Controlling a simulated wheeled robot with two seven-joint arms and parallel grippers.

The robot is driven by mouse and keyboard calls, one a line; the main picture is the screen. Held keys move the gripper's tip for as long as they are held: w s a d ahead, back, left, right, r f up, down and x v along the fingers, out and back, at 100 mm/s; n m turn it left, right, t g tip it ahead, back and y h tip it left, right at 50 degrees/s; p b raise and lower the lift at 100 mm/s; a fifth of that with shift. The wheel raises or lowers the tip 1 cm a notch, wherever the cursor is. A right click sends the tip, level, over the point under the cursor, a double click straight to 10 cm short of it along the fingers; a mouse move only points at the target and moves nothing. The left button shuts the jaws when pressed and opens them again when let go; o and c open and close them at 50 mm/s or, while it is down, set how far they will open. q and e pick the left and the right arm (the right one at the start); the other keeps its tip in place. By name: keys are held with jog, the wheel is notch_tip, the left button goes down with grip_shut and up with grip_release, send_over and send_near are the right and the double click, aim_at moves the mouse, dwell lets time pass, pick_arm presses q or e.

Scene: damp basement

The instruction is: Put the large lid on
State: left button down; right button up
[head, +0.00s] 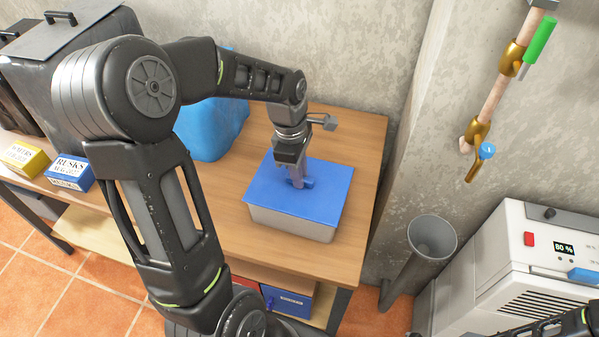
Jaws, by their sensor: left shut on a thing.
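The large lid (325,194) is a flat blue rectangle with a small blue handle in its middle. It lies level over the top of a grey box (290,225) standing on the wooden table. The lid covers the box opening, so the inside is hidden. I cannot tell whether it rests fully on the rim or is slightly above it. My left gripper (297,183) points down and is shut on the lid's handle. My right gripper is not in view; only part of my right arm shows at the bottom right.
The wooden table (350,140) has free room around the box. A blue bag-like object (210,130) stands behind my left arm. Yellow (24,158) and blue (70,172) labelled boxes sit at left. A grey pipe (432,238) and a white machine (510,245) stand at right.

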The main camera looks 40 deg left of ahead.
pick_arm(q)
jog(key=shift+f, duration=0.2)
dwell(0.4)
jog(key=c, duration=1.3)
grip_release()
jog(key=shift+r, duration=0.15)
jog(key=r, duration=0.5)
jog(key=a+r, duration=0.1)
jog(key=r, duration=0.1)
jog(key=shift+s+r, duration=0.15)
jog(key=shift+r, duration=0.1)
